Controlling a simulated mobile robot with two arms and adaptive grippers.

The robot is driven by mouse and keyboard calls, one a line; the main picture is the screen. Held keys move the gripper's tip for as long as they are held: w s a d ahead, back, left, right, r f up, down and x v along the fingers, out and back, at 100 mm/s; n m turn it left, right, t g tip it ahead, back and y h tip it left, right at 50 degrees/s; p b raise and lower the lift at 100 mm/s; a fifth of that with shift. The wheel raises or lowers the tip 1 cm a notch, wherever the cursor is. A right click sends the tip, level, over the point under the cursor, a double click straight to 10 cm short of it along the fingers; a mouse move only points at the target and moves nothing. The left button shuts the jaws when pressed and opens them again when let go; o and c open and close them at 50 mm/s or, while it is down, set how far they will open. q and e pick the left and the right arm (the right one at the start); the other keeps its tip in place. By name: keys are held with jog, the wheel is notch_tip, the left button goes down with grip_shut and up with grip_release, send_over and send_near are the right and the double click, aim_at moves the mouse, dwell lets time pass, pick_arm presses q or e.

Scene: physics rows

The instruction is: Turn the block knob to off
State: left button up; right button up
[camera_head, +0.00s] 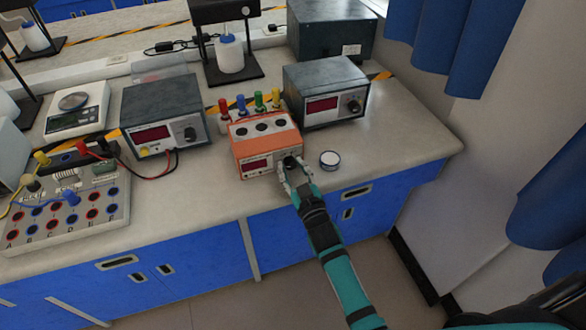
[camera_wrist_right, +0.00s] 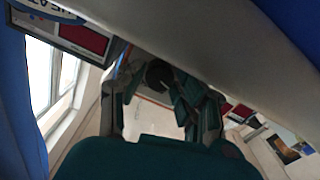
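The block is an orange-and-grey box (camera_head: 262,130) on the bench in the head view. It has a red display on its front and three dark round holes on top. Its black knob (camera_head: 291,161) is at the right of the front face. The knob also shows in the right wrist view (camera_wrist_right: 159,73), with a pale pointer line. My right gripper (camera_head: 291,172) is at the knob, its fingers spread on either side with a gap visible. Whether a fingertip touches the knob is unclear. My left gripper is out of view.
A round white-lidded container (camera_head: 330,159) stands just right of my right gripper. A grey instrument (camera_head: 326,92) is behind it, and another instrument (camera_head: 165,112) is to the left. Colored plugs (camera_head: 259,101) stand behind the block. The bench's right end is clear.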

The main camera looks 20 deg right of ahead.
jog(key=o, duration=0.3)
jog(key=shift+s, duration=0.1)
jog(key=s, duration=1.2)
jog(key=shift+d, duration=0.2)
jog(key=shift+w, duration=0.1)
jog(key=s+a+f+g, duration=0.1)
jog(key=s+f+g, duration=0.25)
jog(key=f, duration=0.65)
jog(key=s+f+g, duration=0.2)
jog(key=s+f, duration=0.3)
jog(key=f, duration=0.6)
jog(key=s+a+f+g, duration=0.1)
jog(key=s+f+g, duration=0.25)
jog(key=f, duration=0.65)
jog(key=s+d+f+g, duration=0.2)
jog(key=s+f, duration=0.3)
jog(key=s, duration=0.4)
jog(key=s+d+f+g, duration=0.3)
jog(key=s+f, duration=0.2)
jog(key=s, duration=0.3)
jog(key=s+d+f+g, duration=0.3)
jog(key=s+f, duration=0.2)
jog(key=s, duration=0.4)
jog(key=shift+s+f+h, duration=0.3)
jog(key=shift+s+f, duration=0.05)
jog(key=shift+f, duration=0.05)
